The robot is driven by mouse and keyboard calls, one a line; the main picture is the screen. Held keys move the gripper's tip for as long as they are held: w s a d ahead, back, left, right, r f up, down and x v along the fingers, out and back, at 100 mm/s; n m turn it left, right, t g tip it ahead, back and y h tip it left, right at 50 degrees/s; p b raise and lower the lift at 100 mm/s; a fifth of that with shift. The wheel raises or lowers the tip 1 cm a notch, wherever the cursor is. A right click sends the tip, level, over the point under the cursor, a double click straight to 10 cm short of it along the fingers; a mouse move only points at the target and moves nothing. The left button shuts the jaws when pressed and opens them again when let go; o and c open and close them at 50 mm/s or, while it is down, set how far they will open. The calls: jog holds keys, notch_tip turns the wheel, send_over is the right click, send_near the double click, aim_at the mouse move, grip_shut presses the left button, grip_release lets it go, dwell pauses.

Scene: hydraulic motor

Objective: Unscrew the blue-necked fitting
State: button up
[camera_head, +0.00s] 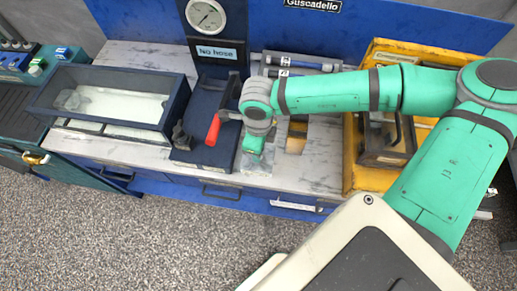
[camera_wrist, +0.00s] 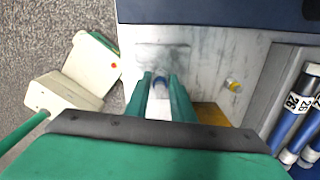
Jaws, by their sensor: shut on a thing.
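In the wrist view, the two green fingers of my gripper (camera_wrist: 162,88) are closed around the blue-necked fitting (camera_wrist: 161,82). In the head view, my gripper (camera_head: 253,149) points down over the front of the worktop, and I cannot make out the fitting there.
A press with a red-handled lever (camera_head: 213,130) and a round gauge (camera_head: 206,16) stands left of my gripper. Further left is an open glass-sided tank (camera_head: 110,104). Blue labelled cylinders (camera_wrist: 298,105) lie in a tray on the right. A yellow cabinet (camera_head: 354,140) stands at right.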

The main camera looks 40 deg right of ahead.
jog(key=shift+n, duration=0.6)
jog(key=n, duration=0.5)
jog(key=shift+r+n, duration=0.1)
jog(key=shift+n, duration=0.2)
jog(key=shift+n, duration=0.3)
jog(key=n, duration=0.5)
jog(key=shift+n, duration=0.4)
jog(key=n, duration=0.5)
